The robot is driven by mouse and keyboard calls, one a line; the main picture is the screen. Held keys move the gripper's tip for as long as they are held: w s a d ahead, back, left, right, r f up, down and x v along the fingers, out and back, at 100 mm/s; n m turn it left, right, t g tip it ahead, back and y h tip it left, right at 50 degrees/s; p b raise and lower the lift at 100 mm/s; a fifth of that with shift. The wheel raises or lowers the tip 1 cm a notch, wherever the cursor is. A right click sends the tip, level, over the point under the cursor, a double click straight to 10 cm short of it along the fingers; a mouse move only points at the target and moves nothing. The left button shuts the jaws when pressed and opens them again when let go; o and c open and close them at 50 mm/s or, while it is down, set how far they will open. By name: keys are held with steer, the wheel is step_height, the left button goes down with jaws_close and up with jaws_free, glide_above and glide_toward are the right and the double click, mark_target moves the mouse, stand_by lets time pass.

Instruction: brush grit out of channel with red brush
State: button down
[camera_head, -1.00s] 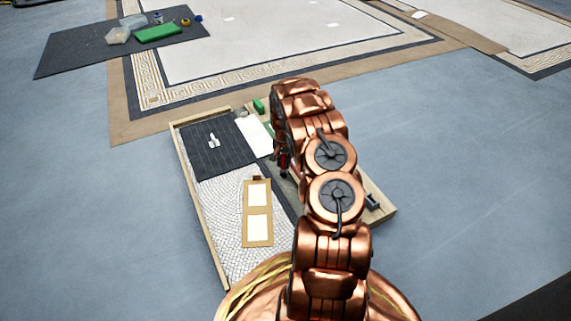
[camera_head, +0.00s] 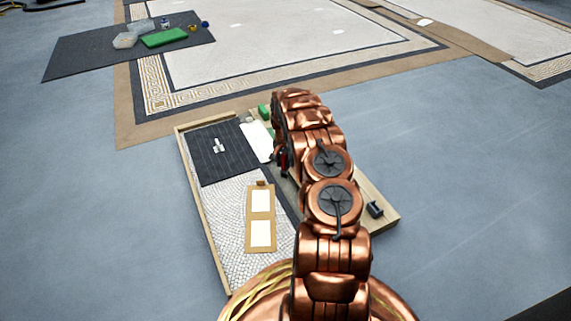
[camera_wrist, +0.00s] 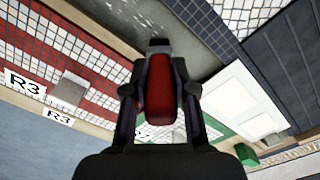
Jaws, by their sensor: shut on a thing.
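My gripper (camera_wrist: 159,88) is shut on the red brush (camera_wrist: 157,92), whose red handle lies between the two fingers in the wrist view. A dark end of the brush points to the top of that view, over a grey channel strip (camera_wrist: 188,28). Light specks that look like grit lie on this strip near the top. Whether the bristles touch the strip cannot be told. In the head view the red of the brush (camera_head: 284,160) shows just left of my arm, above the panel tray (camera_head: 184,150). My arm hides much of the channel there.
The tray holds a dark tiled area (camera_head: 228,160), white mosaic (camera_head: 236,225) and a tan frame with white cards (camera_head: 260,217). The wrist view shows red tiles (camera_wrist: 75,65) and R3 labels (camera_wrist: 24,82). A dark mat (camera_head: 80,58) with a green block (camera_head: 164,38) lies farther off.

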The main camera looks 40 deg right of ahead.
steer(key=shift+w+d, duration=0.1)
steer(key=shift+w, duration=0.2)
steer(key=shift+r+p, duration=1.3)
steer(key=shift+r, duration=1.25)
steer(key=shift+f, duration=0.15)
steer(key=shift+w+a+f+p, duration=0.1)
steer(key=shift+a+f+p, duration=0.25)
steer(key=shift+f, duration=0.65)
steer(key=shift+w+a+f+p, duration=0.1)
steer(key=shift+a+f, duration=0.45)
steer(key=shift+f, duration=0.4)
steer(key=shift+f+p, duration=0.35)
steer(key=shift+f, duration=0.2)
steer(key=shift+s, duration=0.1)
steer(key=shift+s+a+p, duration=0.2)
steer(key=shift+s+p, duration=0.15)
steer(key=shift+s, duration=0.15)
steer(key=shift+s+a+p, duration=0.2)
steer(key=shift+s+p, duration=0.1)
steer(key=shift+s, duration=0.15)
